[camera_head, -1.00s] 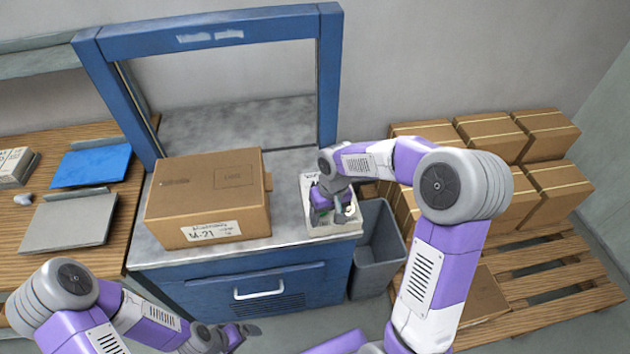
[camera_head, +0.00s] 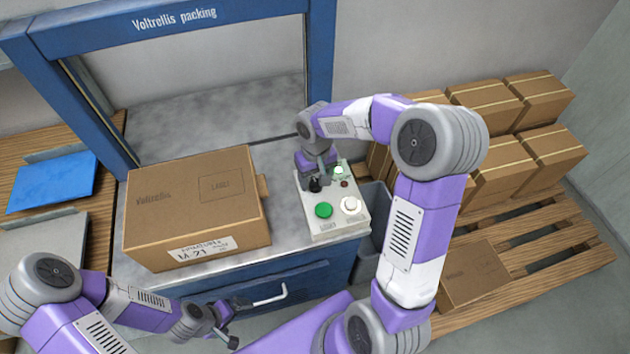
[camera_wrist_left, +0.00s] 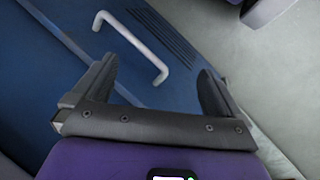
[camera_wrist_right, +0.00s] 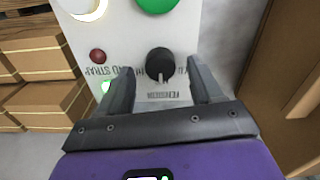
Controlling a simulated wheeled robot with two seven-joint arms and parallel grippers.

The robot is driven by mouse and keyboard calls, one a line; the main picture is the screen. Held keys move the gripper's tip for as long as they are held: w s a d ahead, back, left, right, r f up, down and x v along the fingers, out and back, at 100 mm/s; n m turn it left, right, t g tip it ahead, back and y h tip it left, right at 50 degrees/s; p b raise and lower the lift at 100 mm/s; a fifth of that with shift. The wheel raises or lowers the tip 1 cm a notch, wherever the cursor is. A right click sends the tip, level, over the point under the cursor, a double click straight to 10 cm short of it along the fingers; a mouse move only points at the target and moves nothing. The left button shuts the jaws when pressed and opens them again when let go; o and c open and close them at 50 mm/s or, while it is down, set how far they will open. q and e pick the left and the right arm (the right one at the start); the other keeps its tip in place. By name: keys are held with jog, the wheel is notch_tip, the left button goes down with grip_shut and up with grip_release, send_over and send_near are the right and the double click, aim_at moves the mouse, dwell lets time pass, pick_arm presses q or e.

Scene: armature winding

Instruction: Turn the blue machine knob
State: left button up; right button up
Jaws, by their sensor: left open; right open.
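The knob (camera_wrist_right: 158,62) is black with a white pointer mark, on a light control panel (camera_head: 334,222) at the right end of the blue machine's counter. In the head view the knob (camera_head: 315,185) is partly hidden under my right gripper (camera_head: 317,176). In the right wrist view my right gripper (camera_wrist_right: 160,74) is open, with its fingertips on either side of the knob and gaps showing. I cannot tell how deep they reach. My left gripper (camera_head: 237,322) is open and empty in front of the blue cabinet; its view shows the drawer handle (camera_wrist_left: 132,46) beyond the fingers.
The panel also carries a green button (camera_head: 323,210), a white button (camera_head: 351,205), a small red light (camera_head: 344,184) and a lit green one (camera_head: 339,171). A cardboard box (camera_head: 195,208) stands close left of the panel. A grey bin (camera_head: 374,197) and stacked boxes (camera_head: 540,100) are to the right.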

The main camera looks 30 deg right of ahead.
jog(key=shift+f, duration=0.8)
jog(key=c, duration=1.1)
jog(key=shift+o, duration=0.2)
jog(key=shift+n, duration=0.3)
jog(key=n+p, duration=0.3)
jog(key=n, duration=0.2)
jog(key=shift+r+n, duration=0.15)
jog(key=shift+n, duration=0.15)
jog(key=n+p, duration=0.2)
jog(key=n, duration=0.3)
jog(key=shift+n+p, duration=0.3)
jog(key=shift+p, duration=0.05)
